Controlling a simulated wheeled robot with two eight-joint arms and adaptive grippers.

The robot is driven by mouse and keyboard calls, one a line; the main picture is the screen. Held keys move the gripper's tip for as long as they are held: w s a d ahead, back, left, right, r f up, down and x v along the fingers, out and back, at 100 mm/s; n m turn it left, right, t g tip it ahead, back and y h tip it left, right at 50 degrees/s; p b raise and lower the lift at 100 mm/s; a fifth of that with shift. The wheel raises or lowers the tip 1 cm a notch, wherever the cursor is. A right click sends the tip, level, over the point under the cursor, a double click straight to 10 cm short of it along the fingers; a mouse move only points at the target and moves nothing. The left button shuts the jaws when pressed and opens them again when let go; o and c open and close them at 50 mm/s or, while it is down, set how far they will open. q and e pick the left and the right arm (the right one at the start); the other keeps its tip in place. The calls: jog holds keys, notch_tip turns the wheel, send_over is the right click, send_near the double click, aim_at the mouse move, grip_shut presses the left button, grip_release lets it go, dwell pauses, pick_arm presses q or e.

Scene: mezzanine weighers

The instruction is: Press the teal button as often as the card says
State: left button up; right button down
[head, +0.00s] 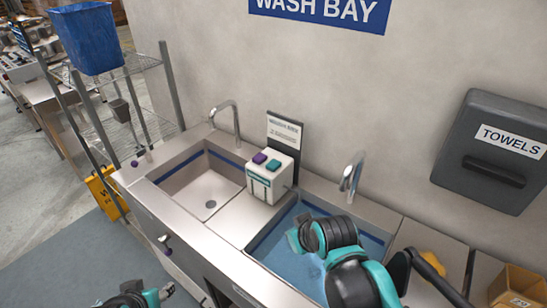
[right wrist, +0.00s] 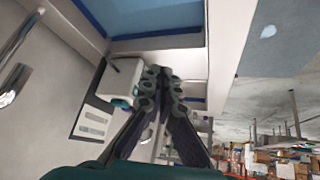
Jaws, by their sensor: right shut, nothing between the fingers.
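A white button box (head: 270,180) stands on the ledge between the two sinks. The teal button (head: 273,165) is on its top, right of a purple button (head: 259,158). A dark board with a white printed card (head: 284,131) stands behind; its small text is unreadable. In the right wrist view the box (right wrist: 124,76), teal button (right wrist: 121,103) and card (right wrist: 94,121) lie left of my right gripper (right wrist: 160,72). Its fingers are shut and empty, apart from the button as far as I can tell. Only part of my left arm shows at the bottom edge.
A left sink (head: 200,193) is empty; a right basin (head: 276,247) has a blue interior under my right arm. Faucets (head: 236,122) and (head: 350,178) rise at the back. A towel dispenser (head: 490,152) hangs at right. A cardboard box (head: 518,288) and yellow item (head: 432,263) sit at lower right.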

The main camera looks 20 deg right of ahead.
jog(key=w+r+n+p, duration=0.3)
jog(key=w+r+p, duration=0.2)
jog(key=w+r, duration=0.35)
jog(key=r+n+t+y+p, duration=0.1)
jog(key=n+y+p, duration=0.1)
jog(key=n+p, duration=0.75)
send_over(275, 164)
jog(key=p, duration=0.2)
jog(key=m, duration=0.2)
pick_arm(q)
notch_tip(275, 164, up, 18)
pick_arm(e)
jog(key=shift+r, duration=0.1)
pick_arm(q)
jog(key=shift+w+f, duration=0.1)
jog(key=shift+f, duration=0.05)
notch_tip(275, 164, down, 6)
jog(key=b, duration=0.6)
pick_arm(e)
jog(key=shift+y, duration=0.3)
notch_tip(275, 164, down, 9)
jog(key=shift+r, duration=0.1)
jog(key=shift+s, duration=0.1)
pick_arm(q)
jog(key=shift+f+b, duration=0.1)
jog(key=shift+b, duration=0.25)
jog(key=shift+f+b, duration=0.35)
pick_arm(e)
jog(key=shift+f, duration=0.4)
